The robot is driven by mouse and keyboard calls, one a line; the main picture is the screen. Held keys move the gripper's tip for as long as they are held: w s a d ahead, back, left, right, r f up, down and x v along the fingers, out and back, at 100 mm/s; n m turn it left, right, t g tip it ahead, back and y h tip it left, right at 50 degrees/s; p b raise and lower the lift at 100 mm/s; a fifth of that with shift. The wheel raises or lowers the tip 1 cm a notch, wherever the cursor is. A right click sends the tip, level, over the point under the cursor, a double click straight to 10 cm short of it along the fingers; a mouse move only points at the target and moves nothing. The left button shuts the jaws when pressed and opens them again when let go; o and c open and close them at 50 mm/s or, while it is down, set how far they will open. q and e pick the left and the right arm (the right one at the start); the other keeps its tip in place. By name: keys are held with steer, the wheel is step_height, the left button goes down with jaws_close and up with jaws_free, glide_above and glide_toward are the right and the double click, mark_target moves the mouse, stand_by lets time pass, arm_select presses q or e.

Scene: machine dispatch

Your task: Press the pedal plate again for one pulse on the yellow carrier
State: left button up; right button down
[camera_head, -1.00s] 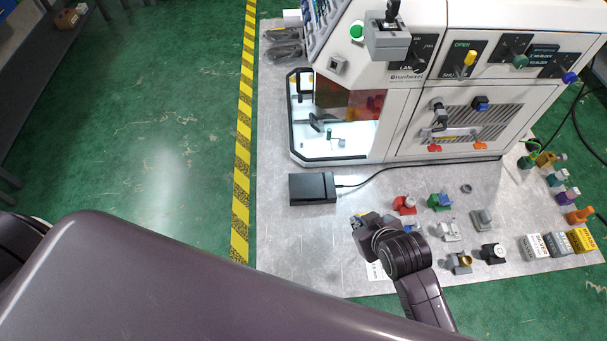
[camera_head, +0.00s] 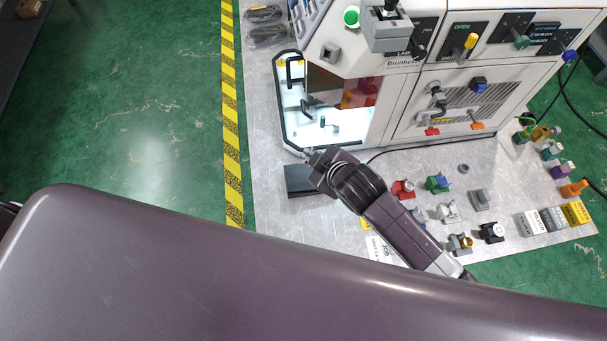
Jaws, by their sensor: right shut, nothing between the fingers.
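The black pedal plate (camera_head: 297,182) lies on the grey floor plate in front of the machine's lit opening. My right gripper (camera_head: 313,156) is shut and empty. It is over the pedal's back right part, and my wrist covers the pedal's right side. I cannot tell whether the fingertips touch it. A yellowish carrier-like part (camera_head: 540,132) stands at the far right of the plate. I cannot tell whether it is the yellow carrier of the task. My left gripper is out of view.
The white machine (camera_head: 400,110) stands behind the pedal. Small coloured fixtures, such as a red one (camera_head: 403,188) and a green one (camera_head: 437,183), stand right of my arm. A black cable (camera_head: 420,146) runs along the machine's base. The plate left of the pedal is clear.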

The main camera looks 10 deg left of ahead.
steer(key=b, duration=0.8)
glide_above(303, 175)
steer(key=d, duration=0.1)
steer(key=f, duration=0.5)
steer(key=s+f, duration=0.1)
steer(key=f, duration=0.1)
steer(key=shift+d+f, duration=0.1)
steer(key=shift+f, duration=0.8)
steer(key=shift+f, duration=0.45)
steer(key=shift+s+f+b, duration=0.15)
steer(key=shift+f+b, duration=0.35)
steer(key=shift+f, duration=0.3)
stand_by(0.5)
steer(key=shift+r, duration=0.1)
steer(key=shift+r+p, duration=1.05)
steer(key=shift+p, duration=0.2)
